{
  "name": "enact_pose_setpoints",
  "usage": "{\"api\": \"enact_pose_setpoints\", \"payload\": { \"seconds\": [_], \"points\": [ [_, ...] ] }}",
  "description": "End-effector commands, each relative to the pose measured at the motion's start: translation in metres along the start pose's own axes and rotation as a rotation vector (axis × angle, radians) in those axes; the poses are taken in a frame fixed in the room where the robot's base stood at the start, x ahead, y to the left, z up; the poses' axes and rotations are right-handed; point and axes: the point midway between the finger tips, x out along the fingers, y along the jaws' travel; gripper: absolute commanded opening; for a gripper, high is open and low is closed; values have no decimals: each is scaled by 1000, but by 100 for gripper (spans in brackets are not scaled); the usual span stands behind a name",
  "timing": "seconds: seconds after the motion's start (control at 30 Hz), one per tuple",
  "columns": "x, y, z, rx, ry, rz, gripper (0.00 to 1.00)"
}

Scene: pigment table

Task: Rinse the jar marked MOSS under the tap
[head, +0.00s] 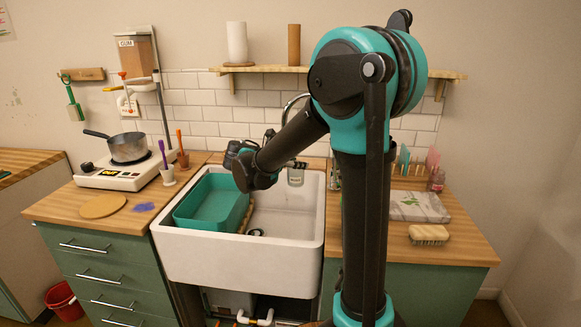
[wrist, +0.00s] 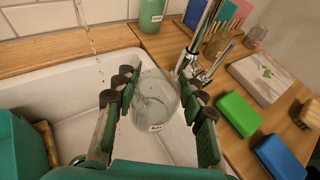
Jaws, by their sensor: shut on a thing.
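A clear glass jar (wrist: 155,98) with a small white label is held between the fingers of my gripper (wrist: 163,87) over the sink. The lettering is too small to read surely. The jar also shows in the head view (head: 296,177), above the right part of the white sink (head: 235,262). The jar looks empty apart from faint smears or drops on its glass. The chrome tap (wrist: 207,45) stands at the sink's back, its spout arching in the head view (head: 290,100). A thin stream of water (wrist: 88,32) falls left of the jar in the wrist view, apart from it.
A teal basin (head: 205,204) fills the sink's left side. A green sponge (wrist: 238,113) and a blue sponge (wrist: 279,158) lie on the right counter, near a wrapped slab (wrist: 262,77) and a brush (head: 428,234). A green bottle (wrist: 151,14) stands behind the sink.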

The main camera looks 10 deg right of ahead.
Motion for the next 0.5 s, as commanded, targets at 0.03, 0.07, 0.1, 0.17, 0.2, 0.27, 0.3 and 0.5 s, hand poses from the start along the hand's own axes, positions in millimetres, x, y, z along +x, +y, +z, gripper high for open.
{"api": "enact_pose_setpoints", "payload": {
  "seconds": [0.03, 0.07, 0.1, 0.17, 0.2, 0.27, 0.3, 0.5],
  "points": [
    [0, 0, 0, 0, 0, 0, 0],
    [-1, -1, 1, 0, 0, 0, 0],
    [-3, -2, 2, 0, 0, 0, 0],
    [-6, -5, 3, 0, 0, 1, 0],
    [-8, -7, 4, 0, 0, 1, 0],
    [-12, -10, 7, 0, 0, 1, 0],
    [-15, -12, 8, 0, 0, 1, 0],
    [-27, -22, 14, 0, 0, 1, 0]
  ]
}}
